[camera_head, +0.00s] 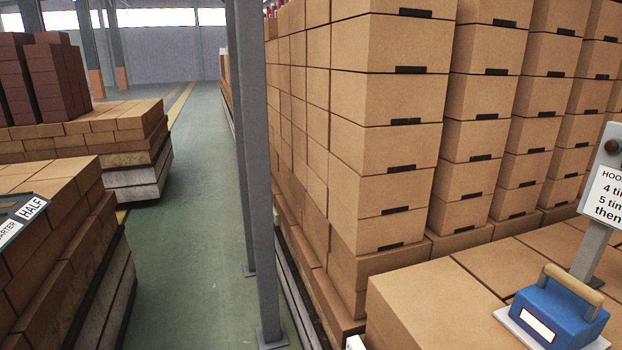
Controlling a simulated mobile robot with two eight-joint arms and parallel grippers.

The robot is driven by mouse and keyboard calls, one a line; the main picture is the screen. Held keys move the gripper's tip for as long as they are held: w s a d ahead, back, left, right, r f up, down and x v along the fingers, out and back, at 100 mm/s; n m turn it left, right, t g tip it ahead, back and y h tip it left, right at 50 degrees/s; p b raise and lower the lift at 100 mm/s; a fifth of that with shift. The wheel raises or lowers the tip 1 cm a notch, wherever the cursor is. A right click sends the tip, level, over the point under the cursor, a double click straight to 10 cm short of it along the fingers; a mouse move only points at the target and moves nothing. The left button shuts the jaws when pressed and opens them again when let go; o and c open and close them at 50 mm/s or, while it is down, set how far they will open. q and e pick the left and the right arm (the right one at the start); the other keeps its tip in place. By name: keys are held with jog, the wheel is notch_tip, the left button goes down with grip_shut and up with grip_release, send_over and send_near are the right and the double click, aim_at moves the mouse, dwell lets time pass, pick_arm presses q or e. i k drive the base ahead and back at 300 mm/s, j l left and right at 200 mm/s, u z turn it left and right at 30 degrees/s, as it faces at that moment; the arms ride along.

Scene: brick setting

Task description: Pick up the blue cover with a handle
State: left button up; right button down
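Neither of my grippers shows in the head view.
A sign on a grey post (592,240) stands right behind the cover. Tall stacks of tan bricks (392,150) fill the right. Grey metal posts (258,180) stand mid-picture. A green floor aisle (190,230) runs clear between them and the brick pallets (130,140) at left.

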aim_at(561, 312)
jog(key=z, duration=1.6)
jog(key=k+j, duration=0.2)
jog(key=k+u, duration=0.05)
